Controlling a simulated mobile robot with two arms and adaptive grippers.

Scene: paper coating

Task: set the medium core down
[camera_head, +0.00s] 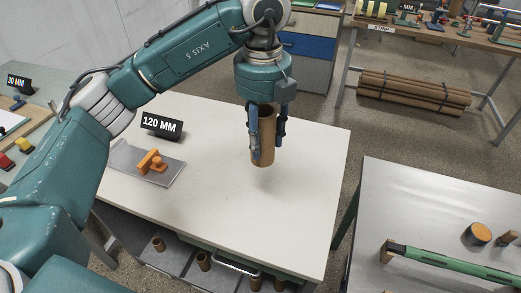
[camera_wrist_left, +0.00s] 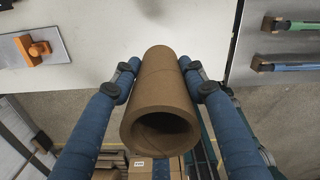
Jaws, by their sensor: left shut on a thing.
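The medium core is a brown cardboard tube (camera_head: 264,140), upright in the head view. My left gripper (camera_head: 266,138) is shut on it, with one blue finger on each side. The core's lower end is above the white table (camera_head: 220,205), with a faint shadow below it. In the left wrist view the core (camera_wrist_left: 160,95) lies between the two fingers (camera_wrist_left: 158,78), its hollow end facing the camera. My right gripper is not in view.
A 120 MM sign (camera_head: 162,126) and a grey plate (camera_head: 125,157) with an orange handle (camera_head: 152,162) stand on the table's left part. A metal table (camera_head: 400,205) with a green-handled tool (camera_head: 450,264) is at the right. The white table's right part is clear.

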